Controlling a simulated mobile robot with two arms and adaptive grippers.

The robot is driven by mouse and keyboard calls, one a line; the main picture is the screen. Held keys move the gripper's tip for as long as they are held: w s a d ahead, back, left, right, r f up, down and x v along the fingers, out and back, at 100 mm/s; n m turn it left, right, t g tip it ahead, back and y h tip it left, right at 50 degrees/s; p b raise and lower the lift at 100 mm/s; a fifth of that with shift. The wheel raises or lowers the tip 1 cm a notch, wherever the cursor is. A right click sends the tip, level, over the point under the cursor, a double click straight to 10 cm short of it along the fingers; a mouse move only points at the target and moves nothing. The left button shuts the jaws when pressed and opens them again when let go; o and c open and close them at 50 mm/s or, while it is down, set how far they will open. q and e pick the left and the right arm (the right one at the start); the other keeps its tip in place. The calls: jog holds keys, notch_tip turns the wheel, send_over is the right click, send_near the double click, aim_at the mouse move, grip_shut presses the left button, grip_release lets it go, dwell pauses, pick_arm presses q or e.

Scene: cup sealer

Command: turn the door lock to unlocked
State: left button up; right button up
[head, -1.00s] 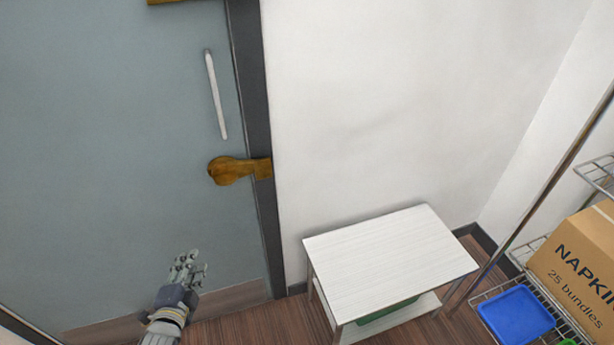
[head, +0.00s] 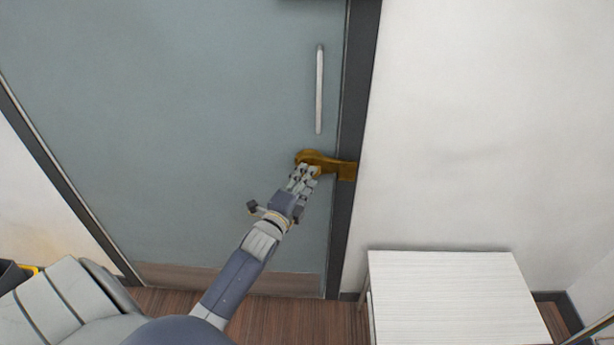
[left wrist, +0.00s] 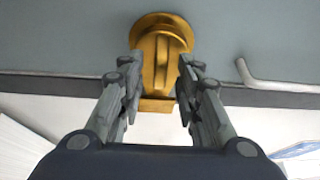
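The brass door lock (head: 338,167) sits at the right edge of the grey-blue door (head: 200,130), below the white bar handle. In the left wrist view the lock (left wrist: 162,48) shows a round plate with a raised thumb-turn in the middle. My left gripper (head: 305,170) reaches up to the lock in the head view. In the left wrist view its two fingers (left wrist: 157,85) are open, one on each side of the lock's lower part, with a gap between them. I cannot tell whether they touch it. My right gripper is not in view.
A white bar handle (head: 319,90) is on the door just above the lock. The dark door frame (head: 354,110) runs beside it. A white table (head: 455,300) stands against the wall at the lower right.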

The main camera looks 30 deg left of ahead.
pick_arm(q)
jog(key=shift+w+a, duration=0.1)
jog(key=shift+w, duration=0.5)
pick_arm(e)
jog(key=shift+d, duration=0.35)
pick_arm(q)
grip_shut()
